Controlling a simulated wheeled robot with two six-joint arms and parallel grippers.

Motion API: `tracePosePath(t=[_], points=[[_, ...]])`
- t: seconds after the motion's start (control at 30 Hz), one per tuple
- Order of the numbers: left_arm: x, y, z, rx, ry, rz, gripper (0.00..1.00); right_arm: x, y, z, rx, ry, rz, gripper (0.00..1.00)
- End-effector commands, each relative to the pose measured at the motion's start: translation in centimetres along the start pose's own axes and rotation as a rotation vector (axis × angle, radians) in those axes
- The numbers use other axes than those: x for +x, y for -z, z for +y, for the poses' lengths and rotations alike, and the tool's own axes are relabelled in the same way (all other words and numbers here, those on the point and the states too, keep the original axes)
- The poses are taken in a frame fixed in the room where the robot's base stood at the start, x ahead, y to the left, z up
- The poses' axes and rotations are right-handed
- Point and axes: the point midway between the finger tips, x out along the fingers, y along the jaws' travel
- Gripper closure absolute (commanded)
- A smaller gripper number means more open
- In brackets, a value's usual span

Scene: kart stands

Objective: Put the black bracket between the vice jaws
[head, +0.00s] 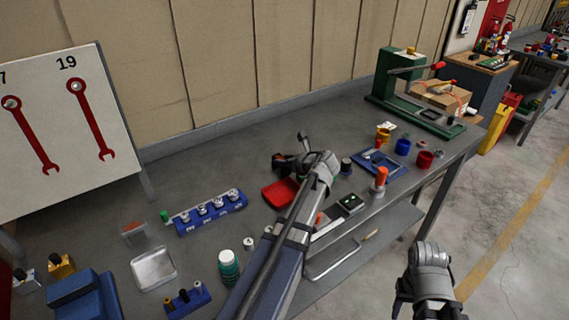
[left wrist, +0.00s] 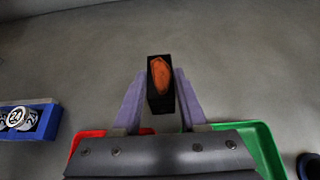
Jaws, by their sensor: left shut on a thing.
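My left gripper (head: 289,163) is over the middle of the bench, above a red tray (head: 279,193). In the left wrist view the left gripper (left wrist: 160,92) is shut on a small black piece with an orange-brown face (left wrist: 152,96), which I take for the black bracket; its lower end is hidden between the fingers. A blue block-like body (head: 85,296) at the bottom left of the head view may be the vice; it is cut off by the frame and its jaws cannot be made out. My right gripper (head: 428,300) hangs off the bench at the lower right, its fingertips unclear.
A blue rack of numbered pieces (head: 211,212) stands left of the red tray. A green press (head: 395,85) stands at the far right. The bench's back strip is clear.

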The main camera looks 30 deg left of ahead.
Motion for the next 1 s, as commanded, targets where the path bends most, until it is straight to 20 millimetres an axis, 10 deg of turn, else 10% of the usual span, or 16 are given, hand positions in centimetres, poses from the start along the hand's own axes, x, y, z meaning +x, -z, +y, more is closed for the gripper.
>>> tracePosePath(t=[0.2,0.23,0.5,1.0], points=[[0.2,0.3,0.0,0.001,0.000,-0.001,1.00,0.4,0.0,0.0,0.000,0.000,0.000,0.50],[0.2,0.3,0.0,0.000,0.000,0.000,0.57,0.3,0.0,0.0,0.000,0.000,0.000,0.50],[0.1,0.2,0.0,0.000,0.000,0.000,0.28,0.2,0.0,0.0,0.000,0.000,0.000,0.50],[-3.4,-0.4,0.1,0.001,0.003,0.000,0.28,-2.0,-0.1,0.2,0.000,0.000,0.000,0.50]])
